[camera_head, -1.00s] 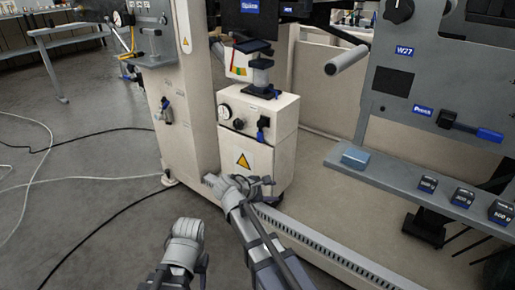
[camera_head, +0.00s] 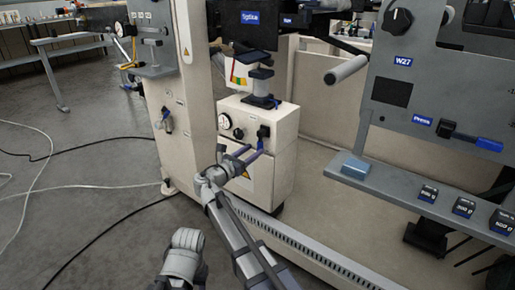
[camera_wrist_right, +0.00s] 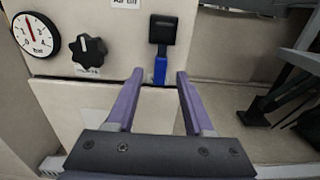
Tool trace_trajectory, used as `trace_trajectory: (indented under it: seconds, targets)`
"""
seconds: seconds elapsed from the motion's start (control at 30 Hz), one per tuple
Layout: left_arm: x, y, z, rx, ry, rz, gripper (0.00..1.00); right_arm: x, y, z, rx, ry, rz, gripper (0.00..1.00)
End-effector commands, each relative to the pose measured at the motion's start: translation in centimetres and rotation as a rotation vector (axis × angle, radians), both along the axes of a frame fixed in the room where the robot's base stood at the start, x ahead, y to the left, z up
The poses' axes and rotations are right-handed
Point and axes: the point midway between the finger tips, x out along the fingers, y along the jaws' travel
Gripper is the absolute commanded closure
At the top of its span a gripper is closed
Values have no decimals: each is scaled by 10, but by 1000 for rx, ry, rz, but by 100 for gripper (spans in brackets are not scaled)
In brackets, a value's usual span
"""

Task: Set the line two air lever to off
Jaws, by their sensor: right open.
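A lever with a black block and a blue handle (camera_wrist_right: 160,68) sits on the cream cabinet face in the right wrist view, the handle pointing down. A partly cut label above it seems to read "Air Lift". It also shows in the head view as a black block (camera_head: 263,131). My right gripper (camera_wrist_right: 160,76) is open, its purple fingertips on either side of the blue handle's line; contact cannot be told. In the head view the right gripper (camera_head: 252,149) is in front of the cabinet. Only a grey part of my left arm shows; its gripper is out of view.
A pressure gauge (camera_wrist_right: 36,34) and a black knob (camera_wrist_right: 89,51) are left of the lever. Another valve fitting (camera_head: 166,121) is on the cream post. A grey shelf (camera_head: 400,195) with several dark blocks juts out at right. Cables lie on the floor at left.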

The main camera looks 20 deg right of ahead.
Motion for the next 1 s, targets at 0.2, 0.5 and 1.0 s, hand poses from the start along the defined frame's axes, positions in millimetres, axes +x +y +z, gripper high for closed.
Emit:
trace_trajectory:
  seconds: [0.2,0.5,1.0]
  targets:
    - [0,0,0,0,0,0,50,17,-21,0,1,0,-1,48]
    - [0,0,0,0,0,0,50,21,-27,0,1,0,0,48]
    - [0,0,0,0,0,0,50,21,-27,0,1,0,0,90]
